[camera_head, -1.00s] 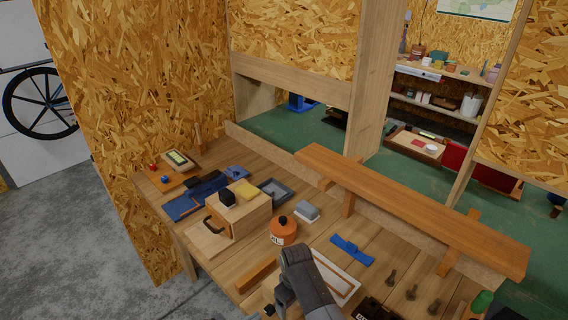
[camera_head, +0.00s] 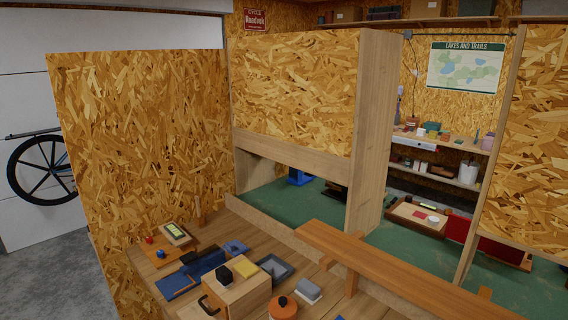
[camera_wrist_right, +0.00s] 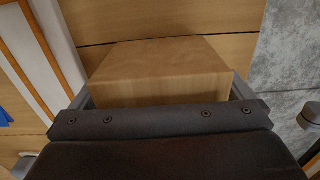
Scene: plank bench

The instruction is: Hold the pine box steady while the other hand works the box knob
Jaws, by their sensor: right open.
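The pine box (camera_head: 247,297) stands on the bench in the lower middle of the head view, its lower part cut off by the frame. A dark knob-like piece (camera_head: 224,275) sits on its top, and a dark curved handle (camera_head: 208,305) is on its front. In the right wrist view my right gripper (camera_wrist_right: 162,88) is open, its fingers on either side of a light wooden block (camera_wrist_right: 160,70). Whether they touch the block cannot be told. Neither gripper shows in the head view; my left gripper is in no view.
An orange pot (camera_head: 283,308) stands to the right. A raised wooden rail (camera_head: 390,268) runs along the bench. A blue piece (camera_head: 190,274) lies at left.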

